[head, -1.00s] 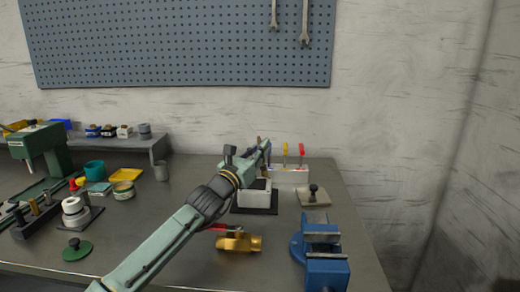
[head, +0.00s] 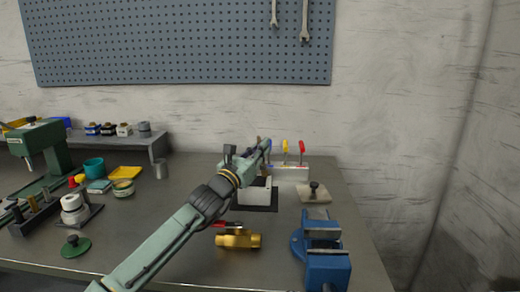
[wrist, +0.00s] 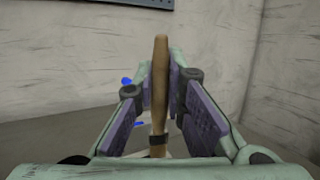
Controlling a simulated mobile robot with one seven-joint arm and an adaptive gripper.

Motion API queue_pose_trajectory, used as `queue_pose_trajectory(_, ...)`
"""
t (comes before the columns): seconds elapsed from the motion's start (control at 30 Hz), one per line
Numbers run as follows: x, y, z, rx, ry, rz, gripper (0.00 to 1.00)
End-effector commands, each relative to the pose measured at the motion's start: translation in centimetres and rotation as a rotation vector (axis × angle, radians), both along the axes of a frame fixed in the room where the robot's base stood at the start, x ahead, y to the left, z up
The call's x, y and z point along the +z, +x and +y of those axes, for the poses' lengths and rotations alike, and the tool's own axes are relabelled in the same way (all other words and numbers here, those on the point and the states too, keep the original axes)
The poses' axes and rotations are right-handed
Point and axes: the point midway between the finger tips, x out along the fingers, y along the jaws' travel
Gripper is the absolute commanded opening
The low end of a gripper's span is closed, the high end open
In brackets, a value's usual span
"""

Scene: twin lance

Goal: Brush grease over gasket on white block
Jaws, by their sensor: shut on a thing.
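My gripper (wrist: 163,95) is shut on a brush (wrist: 160,65) with a wooden handle and a dark band lower down; its bristles are not clearly seen. In the head view my gripper (head: 262,152) is over the back part of the white block (head: 258,194), which sits on a black pad (head: 262,208). My arm and gripper cover much of the block's top. I cannot make out the gasket or whether the brush touches it. An open tin (head: 123,188) with a pale rim stands on the left of the bench; I cannot tell whether it holds grease.
A pale rack with red- and yellow-handled tools (head: 292,173) stands just behind the block. A plate with a black knob (head: 314,192) and a blue vise (head: 326,262) are to the right. A brass valve (head: 239,240) lies in front. The bench between tin and block is mostly clear.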

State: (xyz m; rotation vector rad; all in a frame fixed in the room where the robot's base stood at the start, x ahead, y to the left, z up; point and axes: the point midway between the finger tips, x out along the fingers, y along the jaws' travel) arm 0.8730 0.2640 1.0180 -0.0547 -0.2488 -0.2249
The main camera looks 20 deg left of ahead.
Motion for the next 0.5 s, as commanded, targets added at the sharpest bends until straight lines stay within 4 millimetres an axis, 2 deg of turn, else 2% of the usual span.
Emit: queue_pose_trajectory(0.5, -0.56, -0.02, 0.2, 0.0, 0.001, 0.003, 0.0)
